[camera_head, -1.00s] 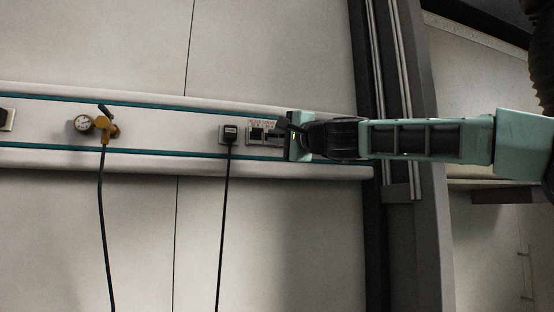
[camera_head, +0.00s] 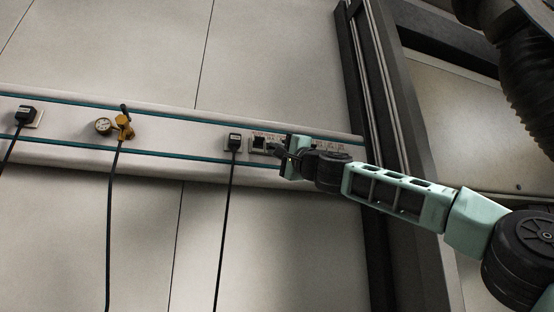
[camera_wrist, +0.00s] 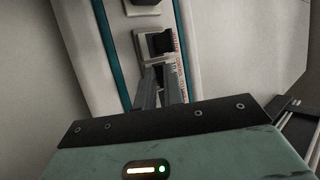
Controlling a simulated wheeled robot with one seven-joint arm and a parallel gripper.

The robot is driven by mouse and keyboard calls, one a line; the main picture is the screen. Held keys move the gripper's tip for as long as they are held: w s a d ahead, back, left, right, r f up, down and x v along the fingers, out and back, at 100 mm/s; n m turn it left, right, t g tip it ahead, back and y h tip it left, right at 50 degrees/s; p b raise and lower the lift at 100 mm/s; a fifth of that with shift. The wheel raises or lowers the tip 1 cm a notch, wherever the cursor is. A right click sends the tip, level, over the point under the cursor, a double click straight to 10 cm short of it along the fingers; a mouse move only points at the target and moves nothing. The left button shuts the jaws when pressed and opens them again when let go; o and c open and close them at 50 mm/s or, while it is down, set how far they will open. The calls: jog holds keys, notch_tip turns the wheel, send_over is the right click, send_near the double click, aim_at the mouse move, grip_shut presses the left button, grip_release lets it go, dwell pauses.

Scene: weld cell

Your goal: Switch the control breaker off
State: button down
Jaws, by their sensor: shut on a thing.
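The breaker panel (camera_head: 257,145) is a small plate on the wall rail, with a dark breaker and red lettering too small to read. It also shows in the wrist view (camera_wrist: 144,47), with a black block (camera_wrist: 159,42) just beyond my fingertips. My gripper (camera_head: 274,149) reaches in from the right and covers the right part of the panel. In the wrist view my gripper (camera_wrist: 160,68) has its two grey fingers close together at the panel. They are shut on a small part there, the control breaker's lever by its place. The fingers mostly hide it, so its position is unclear.
A black plug (camera_head: 234,142) with a hanging cable sits just left of the panel. Further left are a gauge (camera_head: 103,126) with a yellow valve (camera_head: 124,127) and another plug (camera_head: 25,115). A dark frame post (camera_head: 372,130) stands right of the rail.

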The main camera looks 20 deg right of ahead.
dwell(0.3)
jog(key=c, duration=1.5)
grip_release()
jog(key=shift+b+v, duration=4.4)
jog(key=shift+v, duration=4.35)
jog(key=shift+w+a+f, duration=0.1)
jog(key=shift+f, duration=0.1)
